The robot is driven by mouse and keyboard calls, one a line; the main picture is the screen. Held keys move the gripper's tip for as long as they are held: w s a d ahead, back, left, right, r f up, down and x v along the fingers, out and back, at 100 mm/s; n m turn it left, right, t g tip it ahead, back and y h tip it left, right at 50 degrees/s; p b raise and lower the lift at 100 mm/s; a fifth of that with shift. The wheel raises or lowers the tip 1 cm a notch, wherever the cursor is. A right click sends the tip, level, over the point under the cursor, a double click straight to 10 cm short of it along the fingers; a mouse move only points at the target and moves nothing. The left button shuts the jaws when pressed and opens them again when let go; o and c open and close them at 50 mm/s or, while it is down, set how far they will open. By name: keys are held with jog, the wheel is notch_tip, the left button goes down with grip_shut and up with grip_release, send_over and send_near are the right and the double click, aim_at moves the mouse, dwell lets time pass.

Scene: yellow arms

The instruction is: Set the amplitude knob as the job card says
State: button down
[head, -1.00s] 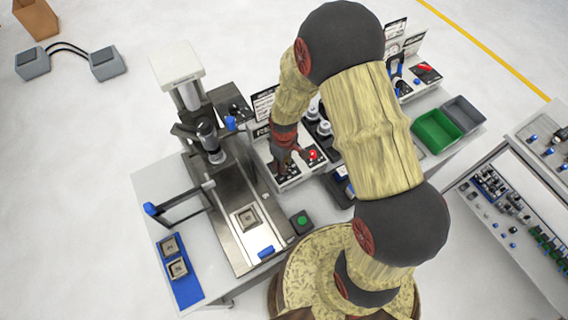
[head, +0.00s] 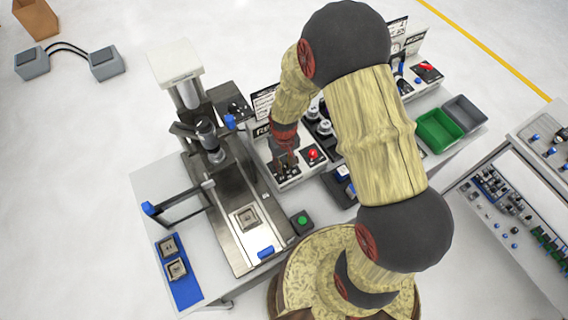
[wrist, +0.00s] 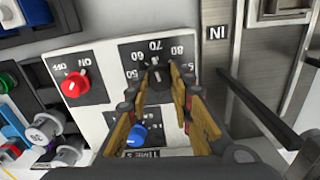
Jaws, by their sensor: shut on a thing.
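The black amplitude knob (wrist: 155,90) sits on a dark dial plate (wrist: 128,52) with printed numbers, of which 50, 60, 70 and 80 can be made out upside down in the wrist view. My gripper (wrist: 160,84) is shut on this knob, with one yellow-brown finger on each side. In the head view my gripper (head: 284,162) is over the light control panel (head: 290,182), left of a red knob, and hides the dial. The job card may be one of the printed cards (head: 264,102) behind the panel; its text is too small to read.
A red ON/OFF knob (wrist: 74,84) and a blue knob (wrist: 137,136) are close beside my fingers. A metal machine (head: 215,165) stands to the left. A green button box (head: 302,222) stands in front; green and grey bins (head: 438,133) are to the right.

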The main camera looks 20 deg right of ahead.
aim_at(284, 166)
jog(key=shift+m, duration=0.9)
jog(key=c, duration=1.6)
grip_release()
jog(key=shift+c, duration=0.2)
jog(key=shift+o, duration=0.4)
notch_tip(284, 166, up, 12)
jog(key=shift+s, duration=0.1)
